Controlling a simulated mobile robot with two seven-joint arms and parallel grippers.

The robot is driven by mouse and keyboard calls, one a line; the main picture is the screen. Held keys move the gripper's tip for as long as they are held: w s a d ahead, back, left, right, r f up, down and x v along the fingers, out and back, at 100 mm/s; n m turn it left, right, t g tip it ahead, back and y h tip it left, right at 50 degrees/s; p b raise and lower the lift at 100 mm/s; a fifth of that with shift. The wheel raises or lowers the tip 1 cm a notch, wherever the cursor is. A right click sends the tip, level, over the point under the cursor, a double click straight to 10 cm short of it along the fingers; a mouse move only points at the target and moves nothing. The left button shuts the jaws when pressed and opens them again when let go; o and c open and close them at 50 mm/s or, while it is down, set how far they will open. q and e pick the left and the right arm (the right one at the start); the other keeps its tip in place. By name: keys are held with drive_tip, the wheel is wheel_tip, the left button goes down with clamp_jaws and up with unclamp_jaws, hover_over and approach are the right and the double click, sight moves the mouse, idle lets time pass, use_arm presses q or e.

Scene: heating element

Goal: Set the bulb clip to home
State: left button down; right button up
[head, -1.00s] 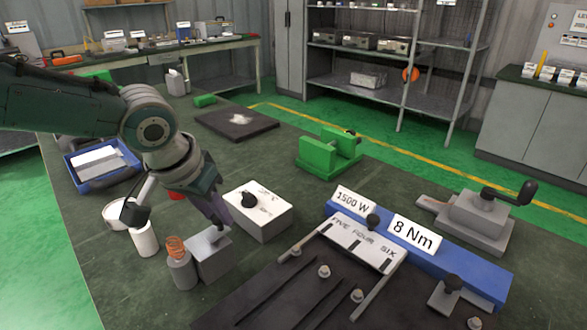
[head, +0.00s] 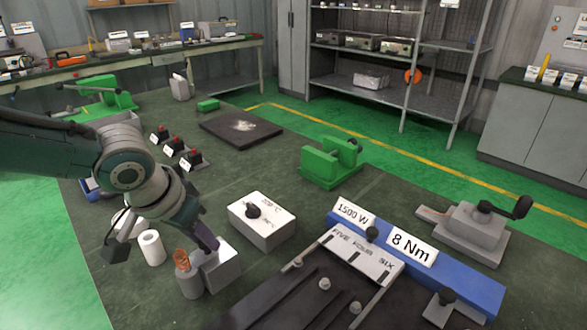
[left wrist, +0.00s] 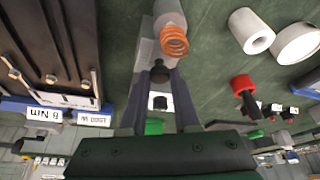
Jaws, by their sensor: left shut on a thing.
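A small grey block (head: 222,268) stands on the green bench, close beside a grey cylinder (head: 187,283) with a copper coil (head: 183,259) on top. I cannot tell for sure which part is the bulb clip. My left gripper (head: 213,247) reaches down to the block's top. In the left wrist view, my left fingers (left wrist: 160,80) are shut on a small dark knob (left wrist: 159,72) at the grey block (left wrist: 147,48). The coil (left wrist: 174,42) is right beside the fingers. In the head view the fingers hide the knob. My right gripper is not in view.
A white box with a black dial (head: 265,225) stands just right of the block. A white roll (head: 152,248) stands to its left. A blue fixture (head: 455,275) with a dark plate (head: 300,300) lies to the right. Several red-topped buttons (head: 176,143) stand behind my arm.

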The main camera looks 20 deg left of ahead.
use_arm(q)
drive_tip(key=shift+s+a+r, duration=0.1)
drive_tip(key=shift+s+a, duration=0.1)
drive_tip(key=shift+s, duration=0.3)
drive_tip(key=shift+w, duration=0.1)
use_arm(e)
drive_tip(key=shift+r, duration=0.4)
use_arm(q)
drive_tip(key=c, duration=0.6)
unclamp_jaws()
drive_tip(key=shift+c, duration=0.2)
drive_tip(key=shift+s+r, duration=0.2)
drive_tip(key=shift+r, duration=0.05)
drive_tip(key=p+v, duration=0.3)
drive_tip(key=v, duration=0.4)
drive_tip(key=shift+s+r, duration=0.2)
drive_tip(key=shift+r, duration=0.2)
drive_tip(key=shift+s+r, duration=0.25)
drive_tip(key=shift+r, duration=0.4)
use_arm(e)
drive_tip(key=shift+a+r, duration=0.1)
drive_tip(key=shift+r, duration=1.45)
